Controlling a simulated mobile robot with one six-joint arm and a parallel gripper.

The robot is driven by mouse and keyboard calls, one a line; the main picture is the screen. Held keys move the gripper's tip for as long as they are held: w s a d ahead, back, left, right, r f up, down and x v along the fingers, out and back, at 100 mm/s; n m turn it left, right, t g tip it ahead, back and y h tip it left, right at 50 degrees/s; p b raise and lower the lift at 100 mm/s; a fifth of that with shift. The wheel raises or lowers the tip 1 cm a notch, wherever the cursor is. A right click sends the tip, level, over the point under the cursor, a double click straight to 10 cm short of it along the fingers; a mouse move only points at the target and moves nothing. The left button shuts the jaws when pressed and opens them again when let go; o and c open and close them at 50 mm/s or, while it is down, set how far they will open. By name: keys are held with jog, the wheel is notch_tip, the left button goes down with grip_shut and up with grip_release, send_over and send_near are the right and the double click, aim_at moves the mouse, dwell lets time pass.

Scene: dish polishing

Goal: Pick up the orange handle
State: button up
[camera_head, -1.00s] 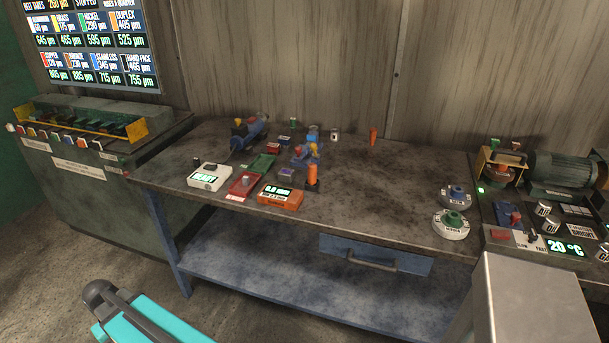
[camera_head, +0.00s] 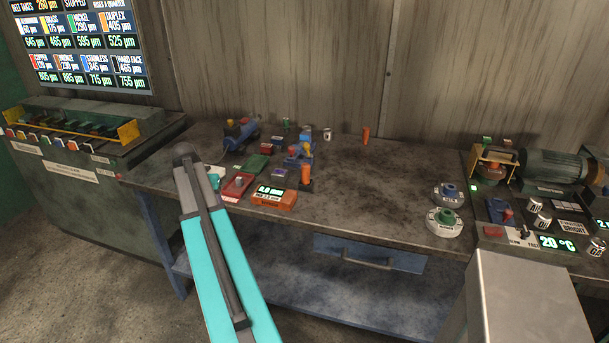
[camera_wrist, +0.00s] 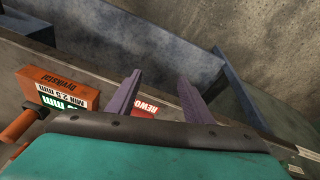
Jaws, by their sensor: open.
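An orange handle (camera_head: 305,174) stands upright on a small dark base, just behind the orange gauge box (camera_head: 272,198) on the workbench. Another orange upright piece (camera_head: 366,135) stands farther back, near the wall. In the wrist view an orange cylinder (camera_wrist: 20,125) shows at the left edge, partly cut off, beside the orange gauge box (camera_wrist: 55,88). My gripper (camera_wrist: 160,79) is open and empty, its two purple-grey fingers spread. It is off to the side of the orange cylinder. In the head view my teal arm reaches toward the bench and its fingers cannot be made out.
A red tray (camera_head: 238,187) marked REWORK shows between my fingers in the wrist view. A green tray (camera_head: 257,162) and blue tools crowd the left of the workbench (camera_head: 360,185). Round pieces (camera_head: 445,221) stand at its right. The middle is clear.

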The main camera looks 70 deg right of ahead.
aim_at(304, 165)
jog(key=s+d+r+m, duration=0.1)
jog(key=s+d+r, duration=0.2)
jog(key=d, duration=0.1)
jog(key=s+d+r+m, duration=0.1)
jog(key=s+d+r, duration=0.2)
jog(key=s+d, duration=0.1)
jog(key=s+d+r+m, duration=0.2)
jog(key=s+d+r, duration=0.1)
jog(key=d, duration=0.2)
jog(key=shift+s+d+g+h, duration=0.15)
jog(key=shift+g+h, duration=0.25)
jog(key=s+d+r+m, duration=0.1)
jog(key=s+d+r, duration=0.3)
jog(key=s, duration=0.2)
jog(key=s+d+r+m+g, duration=0.1)
jog(key=s+d+r+m, duration=0.1)
jog(key=s+d+r, duration=0.2)
jog(key=shift+s+d+m+h, duration=0.25)
jog(key=shift+s+m+h, duration=0.05)
jog(key=shift+s, duration=0.7)
jog(key=shift+f, duration=0.1)
jog(key=shift+p+x, duration=1.05)
jog(key=shift+x, duration=3.2)
jog(key=shift+w, duration=0.1)
jog(key=shift+f, duration=0.15)
jog(key=shift+p+x, duration=0.8)
jog(key=shift+x, duration=0.15)
jog(key=shift+p+x, duration=0.45)
jog(key=shift+x, duration=1.05)
